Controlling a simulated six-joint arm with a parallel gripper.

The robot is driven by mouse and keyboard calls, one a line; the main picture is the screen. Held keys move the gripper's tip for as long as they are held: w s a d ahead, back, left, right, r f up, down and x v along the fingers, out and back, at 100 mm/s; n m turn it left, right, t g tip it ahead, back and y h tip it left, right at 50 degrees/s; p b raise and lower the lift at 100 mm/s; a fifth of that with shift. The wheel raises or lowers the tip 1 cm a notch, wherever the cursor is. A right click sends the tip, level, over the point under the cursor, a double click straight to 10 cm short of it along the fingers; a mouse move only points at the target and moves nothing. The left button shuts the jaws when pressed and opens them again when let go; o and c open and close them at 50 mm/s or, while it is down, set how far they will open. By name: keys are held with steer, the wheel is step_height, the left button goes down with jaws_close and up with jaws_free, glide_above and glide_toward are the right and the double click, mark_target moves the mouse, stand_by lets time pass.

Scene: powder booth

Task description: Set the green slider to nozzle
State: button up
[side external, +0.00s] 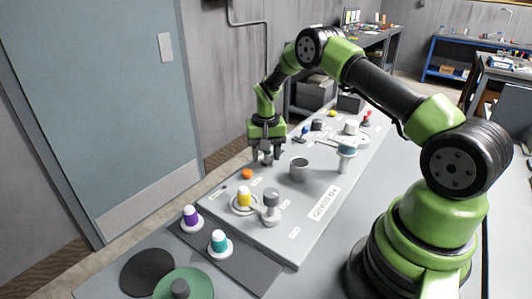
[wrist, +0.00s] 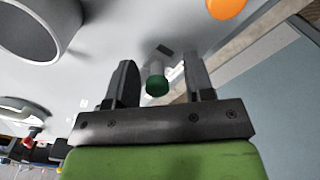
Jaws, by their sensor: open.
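The green slider (wrist: 157,84) shows in the wrist view as a small upright knob with a dark green end and a pale grey stem, beside a short dark slot in the pale panel. My gripper (wrist: 160,80) is open, with one finger on each side of the slider and a visible gap to both. In the side external view my gripper (side external: 266,158) points down at the far left part of the panel (side external: 222,208), and its fingers mostly hide the slider. I cannot read which label marks nozzle.
An orange button (side external: 246,174) and a grey cup (side external: 299,169) stand close to my gripper. A yellow knob (side external: 243,196), a grey knob (side external: 271,197) and a teal-topped post (side external: 347,150) stand on the panel. Purple (side external: 190,215) and teal (side external: 218,237) pegs stand at the front left.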

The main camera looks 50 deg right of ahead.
step_height(320, 180, up, 9)
steer(key=shift+r, duration=0.5)
steer(key=shift+a+r, duration=0.1)
steer(key=shift+r, duration=0.15)
steer(key=s+a+r+n+t, duration=0.1)
steer(key=s+a+r+t, duration=0.1)
steer(key=s+a+r, duration=0.45)
steer(key=s+a+r+n+t, duration=0.1)
steer(key=a+r, duration=0.2)
steer(key=r, duration=0.6)
steer(key=s+a+r+n+t+y, duration=0.1)
steer(key=s+a+t, duration=0.1)
steer(key=s, duration=0.6)
steer(key=s+a+r+n+t+y, duration=0.1)
steer(key=s+a+n+t, duration=0.1)
steer(key=s+a, duration=0.3)
steer(key=s, duration=0.3)
steer(key=shift+s+a, duration=0.2)
steer(key=shift+s, duration=0.05)
